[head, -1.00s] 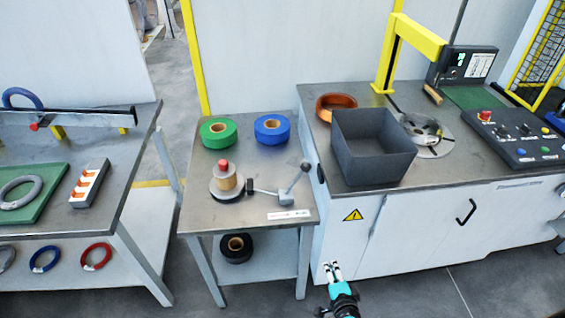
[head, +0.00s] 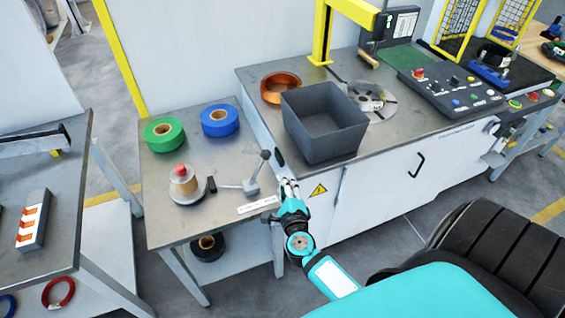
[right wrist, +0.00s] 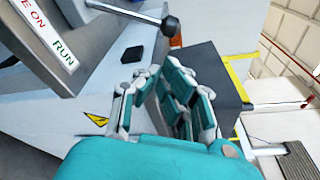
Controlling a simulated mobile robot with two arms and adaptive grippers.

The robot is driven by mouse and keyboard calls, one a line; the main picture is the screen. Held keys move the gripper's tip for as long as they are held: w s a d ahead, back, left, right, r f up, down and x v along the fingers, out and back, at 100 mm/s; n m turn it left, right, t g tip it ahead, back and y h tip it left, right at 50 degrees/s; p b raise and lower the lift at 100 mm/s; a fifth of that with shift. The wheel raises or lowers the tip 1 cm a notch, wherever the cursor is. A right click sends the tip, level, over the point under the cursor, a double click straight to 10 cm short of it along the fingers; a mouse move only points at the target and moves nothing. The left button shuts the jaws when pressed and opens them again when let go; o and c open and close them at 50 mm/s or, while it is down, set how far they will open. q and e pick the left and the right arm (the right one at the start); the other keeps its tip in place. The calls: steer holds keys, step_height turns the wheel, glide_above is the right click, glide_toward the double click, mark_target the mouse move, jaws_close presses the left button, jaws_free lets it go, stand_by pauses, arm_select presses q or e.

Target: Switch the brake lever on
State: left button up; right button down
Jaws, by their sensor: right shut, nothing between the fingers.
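The brake lever (head: 259,168) stands on the small table, a tilted grey rod with a dark ball knob, rising from a small grey block. In the right wrist view the lever (right wrist: 125,12) crosses the top, its knob pointing right. A white label (head: 258,204) lies in front of the block; in the right wrist view its readable part says "ON" and "RUN". My right gripper (head: 288,184) is shut and empty, just right of the small table's edge, apart from the lever. In the right wrist view its fingers (right wrist: 159,72) sit below the knob. My left gripper is out of view.
The small table (head: 160,225) also bears a green roll (head: 164,134), a blue roll (head: 220,120) and a spindle with a red top (head: 184,181). A dark open bin (head: 324,123) stands on the white cabinet's top, close to my right gripper.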

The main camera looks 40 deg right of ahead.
mark_target(269, 157)
steer(key=r+x, duration=0.1)
steer(key=x, duration=0.7)
steer(key=shift+w+f, duration=0.2)
steer(key=shift+f, duration=0.3)
steer(key=shift+r, duration=0.1)
steer(key=shift+w+a+r+n, duration=0.1)
steer(key=shift+a+r+n, duration=0.1)
steer(key=shift+n, duration=0.2)
steer(key=shift+r+p, duration=0.1)
steer(key=shift+p, duration=0.25)
steer(key=shift+w+a+r+n+h+p, duration=0.15)
steer(key=shift+a+r+n+p, duration=0.15)
steer(key=shift+a+n, duration=0.25)
steer(key=shift+w+a+r+n+h+p, duration=0.1)
steer(key=shift+a+r+n+h+p, duration=0.1)
steer(key=shift+a+r+n, duration=0.3)
steer(key=w+a+n+t+b, duration=0.1)
steer(key=w+a+n+t, duration=0.1)
steer(key=a+n, duration=0.5)
steer(key=shift+a+r, duration=0.45)
steer(key=shift+a, duration=0.05)
